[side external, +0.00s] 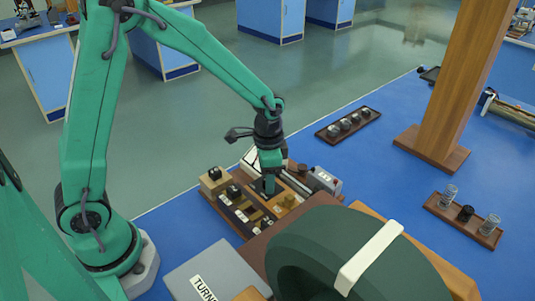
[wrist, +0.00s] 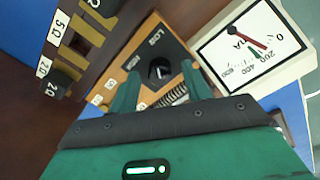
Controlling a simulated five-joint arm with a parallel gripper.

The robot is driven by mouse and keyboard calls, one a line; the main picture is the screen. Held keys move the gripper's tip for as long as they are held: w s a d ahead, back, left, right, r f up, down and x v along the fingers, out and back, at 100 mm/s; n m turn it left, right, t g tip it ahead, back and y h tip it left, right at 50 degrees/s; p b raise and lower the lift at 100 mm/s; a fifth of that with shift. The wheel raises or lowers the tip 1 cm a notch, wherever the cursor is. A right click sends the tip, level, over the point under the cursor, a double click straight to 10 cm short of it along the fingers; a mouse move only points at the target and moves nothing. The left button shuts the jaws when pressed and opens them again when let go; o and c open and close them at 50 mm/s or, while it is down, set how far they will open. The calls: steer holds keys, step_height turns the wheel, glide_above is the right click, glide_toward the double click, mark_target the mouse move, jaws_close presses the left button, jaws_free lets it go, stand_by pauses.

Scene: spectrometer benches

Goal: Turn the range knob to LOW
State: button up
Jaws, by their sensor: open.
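My gripper (wrist: 161,75) is open, with one green finger on each side of the knob in the picture. I cannot tell whether they touch it. In the side view my gripper (side external: 269,186) is low over the wooden apparatus and hides the knob.
A white dial meter (wrist: 255,45) stands right of the panel. A resistance box with black plugs and ohm labels (wrist: 62,28) lies to the left. A coiled spring (wrist: 172,96) sits near the fingers. A large dark green rounded body (side external: 330,255) stands close in front of the apparatus.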

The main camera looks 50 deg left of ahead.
steer(key=shift+r, duration=3.85)
steer(key=shift+s+a+r, duration=0.1)
steer(key=shift+s+r, duration=0.05)
steer(key=shift+r, duration=0.15)
steer(key=s+a+r+n+t, duration=0.2)
steer(key=s+r, duration=0.3)
steer(key=s, duration=0.3)
steer(key=s+a+r+n+t, duration=0.2)
steer(key=s+r+n+t, duration=0.1)
steer(key=s, duration=0.5)
step_height(320, 180, up, 2)
steer(key=shift+a+r+n+t, duration=0.3)
steer(key=shift+a+n, duration=0.1)
steer(key=shift+n, duration=0.3)
